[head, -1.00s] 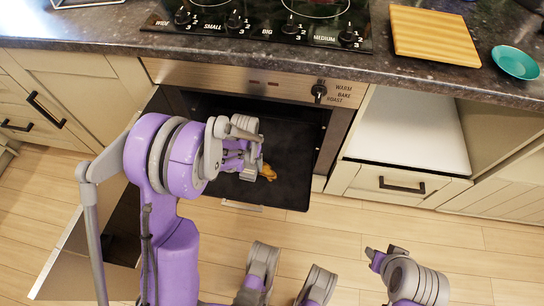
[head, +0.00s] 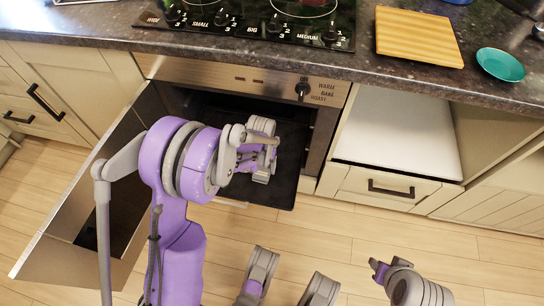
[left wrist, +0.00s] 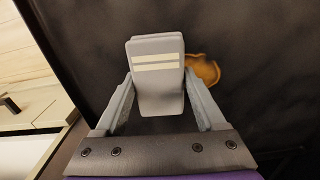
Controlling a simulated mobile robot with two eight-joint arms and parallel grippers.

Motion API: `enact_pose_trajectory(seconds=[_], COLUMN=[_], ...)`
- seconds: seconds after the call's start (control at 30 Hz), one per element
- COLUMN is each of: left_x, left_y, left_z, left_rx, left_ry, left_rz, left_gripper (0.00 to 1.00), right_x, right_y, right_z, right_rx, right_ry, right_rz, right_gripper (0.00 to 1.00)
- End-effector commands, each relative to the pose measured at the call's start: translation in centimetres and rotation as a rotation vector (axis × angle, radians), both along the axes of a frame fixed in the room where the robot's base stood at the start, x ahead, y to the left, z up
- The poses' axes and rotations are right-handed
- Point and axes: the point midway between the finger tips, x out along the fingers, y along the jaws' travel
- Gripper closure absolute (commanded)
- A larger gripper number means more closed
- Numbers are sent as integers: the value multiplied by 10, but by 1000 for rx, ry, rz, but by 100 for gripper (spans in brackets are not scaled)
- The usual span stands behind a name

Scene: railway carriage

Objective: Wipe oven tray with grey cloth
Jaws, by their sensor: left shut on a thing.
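The black oven tray (head: 288,180) sticks out from the oven below the hob, and its dark surface fills much of the left wrist view (left wrist: 275,85). My left gripper (head: 262,168) is over the tray, shut on the grey cloth (left wrist: 157,78). The cloth looks like a flat grey pad with two pale stripes between the fingers. An orange-brown stain (left wrist: 205,68) lies on the tray just right of the cloth, partly covered by it. The stain is hidden in the head view. My right arm shows at the lower right; the opening of its gripper (head: 380,269) cannot be told.
The oven door (head: 72,260) stands open at the left, beside my left arm. The dark worktop edge (head: 240,55) runs above the oven. A cutting board (head: 417,38) and a teal dish (head: 500,65) lie on it. An open white compartment (head: 400,135) is right of the oven.

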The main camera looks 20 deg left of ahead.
Motion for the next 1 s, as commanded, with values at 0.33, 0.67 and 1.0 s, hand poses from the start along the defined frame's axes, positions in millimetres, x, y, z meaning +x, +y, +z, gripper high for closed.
enact_pose_trajectory(seconds=[0.33,0.67,1.0], left_x=[1,2,2], left_y=[-3,-4,-4], left_z=[30,60,82], left_rx=[0,0,0], left_ry=[0,-1,0], left_rz=[0,-2,-2], left_gripper=[80,80,80], right_x=[-2,-5,-7], right_y=[0,0,0], right_z=[16,37,52], right_rx=[0,0,0], right_ry=[-4,-11,-16], right_rz=[0,0,0], right_gripper=[55,55,55])
